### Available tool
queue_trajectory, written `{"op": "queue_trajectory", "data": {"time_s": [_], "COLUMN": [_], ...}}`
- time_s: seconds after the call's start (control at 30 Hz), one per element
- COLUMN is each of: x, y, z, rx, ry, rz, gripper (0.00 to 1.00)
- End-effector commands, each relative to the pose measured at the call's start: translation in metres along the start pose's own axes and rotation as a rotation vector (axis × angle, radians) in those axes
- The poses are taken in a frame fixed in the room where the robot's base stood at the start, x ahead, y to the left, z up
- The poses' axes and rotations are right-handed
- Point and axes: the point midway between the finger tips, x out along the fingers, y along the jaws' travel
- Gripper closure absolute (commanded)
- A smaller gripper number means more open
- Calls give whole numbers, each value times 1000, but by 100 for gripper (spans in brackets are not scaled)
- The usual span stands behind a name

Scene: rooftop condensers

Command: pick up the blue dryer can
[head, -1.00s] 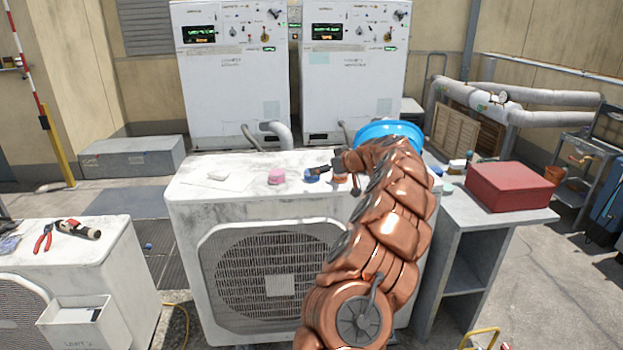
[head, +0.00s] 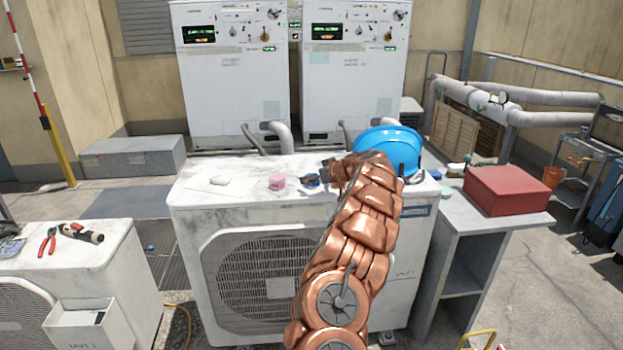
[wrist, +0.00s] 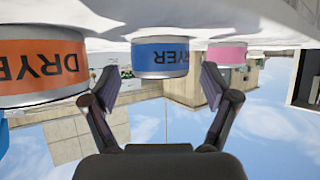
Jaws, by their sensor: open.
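The blue dryer can (head: 310,182) stands on the white condenser top (head: 232,197), partly covered by my gripper in the head view. The wrist view is upside down; the blue can (wrist: 160,56) is ahead, roughly centred between the fingers. My gripper (wrist: 157,88) is open and empty, with its fingertips short of or near the can; exact depth is unclear. The pink can (head: 277,182) stands just left of the blue one and shows at right in the wrist view (wrist: 227,54). An orange dryer can (wrist: 40,66) is at left there, hidden by my arm in the head view.
A blue helmet (head: 392,150) sits on the condenser behind my arm. A small pale item (head: 219,181) lies left of the cans. A red box (head: 508,190) is on the grey stand at right. The condenser's left top is mostly clear.

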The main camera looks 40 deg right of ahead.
Motion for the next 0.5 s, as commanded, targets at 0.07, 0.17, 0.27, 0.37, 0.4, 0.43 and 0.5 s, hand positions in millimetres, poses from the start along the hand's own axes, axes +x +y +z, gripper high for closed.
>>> {"op": "queue_trajectory", "data": {"time_s": [0.07, 0.17, 0.27, 0.37, 0.4, 0.43, 0.5], "x": [6, 11, 14, 15, 15, 15, 15], "y": [0, 0, -1, -1, -1, -1, -1], "z": [0, 1, 1, 2, 1, 1, 1], "rx": [-2, -1, -1, -1, -1, -1, -1], "ry": [-3, -3, -3, -3, -2, -2, -2], "rz": [0, -1, -1, -1, -1, -1, -1], "gripper": [14, 14, 14, 14, 14, 14, 14]}}
